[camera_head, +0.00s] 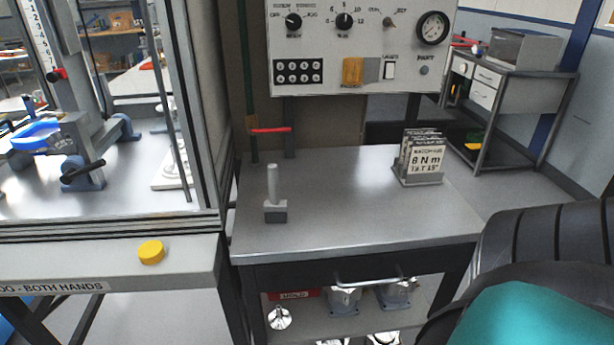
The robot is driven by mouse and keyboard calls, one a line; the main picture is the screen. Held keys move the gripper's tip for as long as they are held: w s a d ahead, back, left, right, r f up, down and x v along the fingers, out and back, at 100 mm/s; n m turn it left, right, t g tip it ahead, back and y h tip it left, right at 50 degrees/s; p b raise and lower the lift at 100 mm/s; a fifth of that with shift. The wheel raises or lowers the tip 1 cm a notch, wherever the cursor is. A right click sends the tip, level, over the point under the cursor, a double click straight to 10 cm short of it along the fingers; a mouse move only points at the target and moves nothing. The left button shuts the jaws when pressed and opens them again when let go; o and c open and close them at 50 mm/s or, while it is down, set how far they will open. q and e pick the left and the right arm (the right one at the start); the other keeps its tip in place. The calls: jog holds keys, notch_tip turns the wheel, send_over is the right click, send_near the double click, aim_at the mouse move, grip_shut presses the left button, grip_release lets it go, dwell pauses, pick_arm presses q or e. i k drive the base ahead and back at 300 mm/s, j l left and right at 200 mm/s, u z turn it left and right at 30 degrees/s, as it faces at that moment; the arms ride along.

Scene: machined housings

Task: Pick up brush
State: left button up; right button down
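A small grey brush-like tool (275,196) stands upright on the left part of the grey workbench top (340,225). It has a pale round handle and a darker block at its foot. I take it to be the brush; bristles cannot be made out. Nothing touches its handle. Neither of my grippers shows in the head view. A dark ribbed and teal part of my own right arm seems to fill the lower right corner and covers the area beside the bench.
A card holder (420,160) stands at the bench's back right. A control panel (360,45) hangs behind. A framed press station (110,220) with a yellow button (151,252) adjoins on the left. Metal housings (396,292) sit on the lower shelf. The bench's middle is clear.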

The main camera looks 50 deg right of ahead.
aim_at(275, 210)
jog(key=z, duration=1.3)
